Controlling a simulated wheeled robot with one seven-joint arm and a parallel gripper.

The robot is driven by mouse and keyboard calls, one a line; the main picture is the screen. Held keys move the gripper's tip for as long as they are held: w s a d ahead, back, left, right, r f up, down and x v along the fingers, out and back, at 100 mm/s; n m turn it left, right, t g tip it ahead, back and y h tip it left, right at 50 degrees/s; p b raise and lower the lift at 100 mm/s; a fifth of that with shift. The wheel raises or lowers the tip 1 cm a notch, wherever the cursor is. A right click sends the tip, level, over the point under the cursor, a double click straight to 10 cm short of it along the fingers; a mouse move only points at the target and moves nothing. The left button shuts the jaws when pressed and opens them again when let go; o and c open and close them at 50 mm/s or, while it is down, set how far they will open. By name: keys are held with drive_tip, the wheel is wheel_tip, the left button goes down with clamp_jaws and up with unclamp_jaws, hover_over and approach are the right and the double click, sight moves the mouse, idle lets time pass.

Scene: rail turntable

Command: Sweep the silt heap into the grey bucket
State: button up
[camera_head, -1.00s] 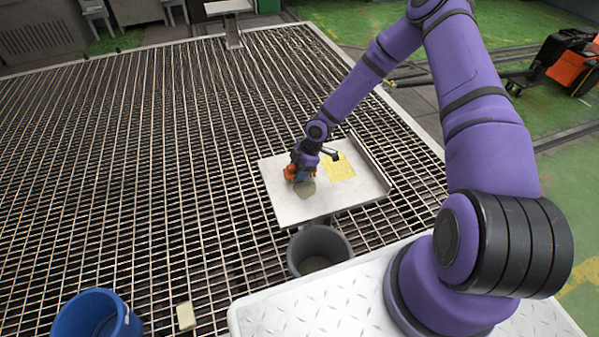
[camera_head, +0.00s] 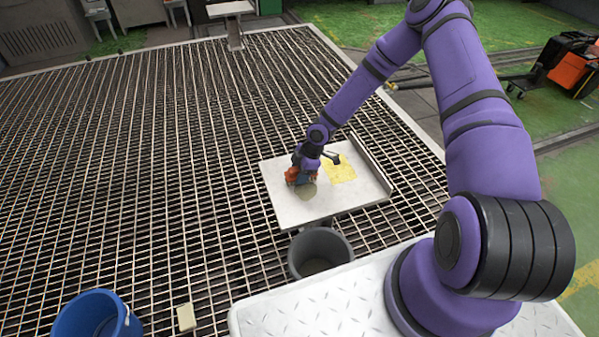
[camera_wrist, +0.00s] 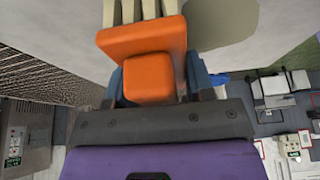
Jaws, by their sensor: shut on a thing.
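The silt heap (camera_head: 307,191) is a small grey-green patch on the pale board (camera_head: 292,210); it also shows in the wrist view (camera_wrist: 225,22). My gripper (camera_head: 304,172) is over the board, just beyond the silt. In the wrist view my gripper (camera_wrist: 158,82) is shut on an orange brush (camera_wrist: 145,40) with pale bristles pointing away from the wrist. The bristles are beside the silt; I cannot tell whether they touch it. The grey bucket (camera_head: 320,232) stands below the board's near edge, with some grey-brown matter (camera_head: 316,266) inside.
A yellow patch (camera_head: 340,168) is on the board, right of my gripper. A raised rail (camera_head: 370,163) runs along the board's right side. A blue bucket (camera_head: 95,315) and a pale block (camera_head: 186,317) are at lower left. Open metal grating (camera_head: 140,150) surrounds the board.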

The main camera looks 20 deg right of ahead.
sight(306, 207)
drive_tip(key=shift+f, duration=0.25)
drive_tip(key=shift+s+r, duration=0.1)
drive_tip(key=shift+s, duration=1.75)
drive_tip(key=shift+s+a+f, duration=0.1)
drive_tip(key=shift+s, duration=1.8)
drive_tip(key=shift+s+a+f, duration=0.1)
drive_tip(key=shift+s, duration=1.75)
drive_tip(key=shift+r, duration=1)
drive_tip(key=shift+w, duration=0.1)
drive_tip(key=shift+w+d+f, duration=0.1)
drive_tip(key=shift+w+f, duration=0.1)
drive_tip(key=shift+w, duration=2.55)
drive_tip(key=shift+w+d+f, duration=0.1)
drive_tip(key=shift+w+f, duration=0.05)
drive_tip(key=shift+w, duration=2.6)
